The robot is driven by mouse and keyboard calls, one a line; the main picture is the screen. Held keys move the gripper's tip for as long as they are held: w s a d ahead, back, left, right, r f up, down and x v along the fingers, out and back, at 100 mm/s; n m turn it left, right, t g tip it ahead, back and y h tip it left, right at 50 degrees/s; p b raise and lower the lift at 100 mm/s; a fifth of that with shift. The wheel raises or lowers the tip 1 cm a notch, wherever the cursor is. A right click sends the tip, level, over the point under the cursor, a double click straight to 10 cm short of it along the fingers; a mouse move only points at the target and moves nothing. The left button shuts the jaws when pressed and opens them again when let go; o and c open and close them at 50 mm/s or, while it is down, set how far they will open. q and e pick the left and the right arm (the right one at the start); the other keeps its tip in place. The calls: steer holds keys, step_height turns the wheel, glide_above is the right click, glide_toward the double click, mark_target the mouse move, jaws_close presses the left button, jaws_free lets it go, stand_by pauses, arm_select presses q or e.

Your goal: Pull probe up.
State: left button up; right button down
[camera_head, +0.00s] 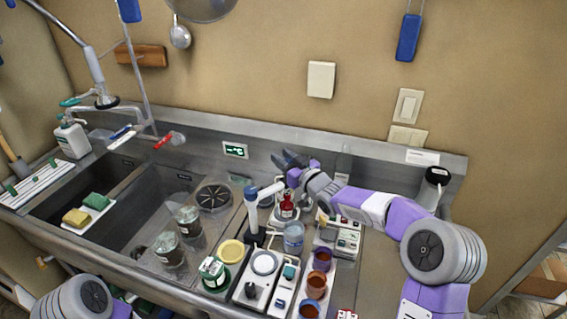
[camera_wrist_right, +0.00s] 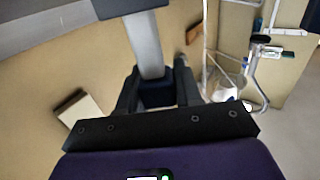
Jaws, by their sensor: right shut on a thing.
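My right gripper (camera_head: 291,161) is over the back of the counter, above the bench equipment. In the right wrist view its jaws (camera_wrist_right: 157,95) are shut on the dark blue cap of the probe (camera_wrist_right: 155,90). A pale arm (camera_wrist_right: 144,45) runs from the cap to a dark block at the top edge of that view. In the head view a white stand with a blue head (camera_head: 251,193) has an arm reaching right, close below my gripper. The probe's lower part cannot be made out. My left gripper is out of view.
A red bottle (camera_head: 286,208) and a clear jar (camera_head: 293,238) stand below my right gripper. Brown cups (camera_head: 317,285) are in front. The sink (camera_head: 150,205) lies further left.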

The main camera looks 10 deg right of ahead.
step_height(320, 180, up, 2)
steer(key=shift+r, duration=0.1)
steer(key=c, duration=0.8)
jaws_free()
steer(key=shift+c, duration=0.2)
steer(key=shift+s+d, duration=0.15)
steer(key=shift+s, duration=0.05)
steer(key=v, duration=0.7)
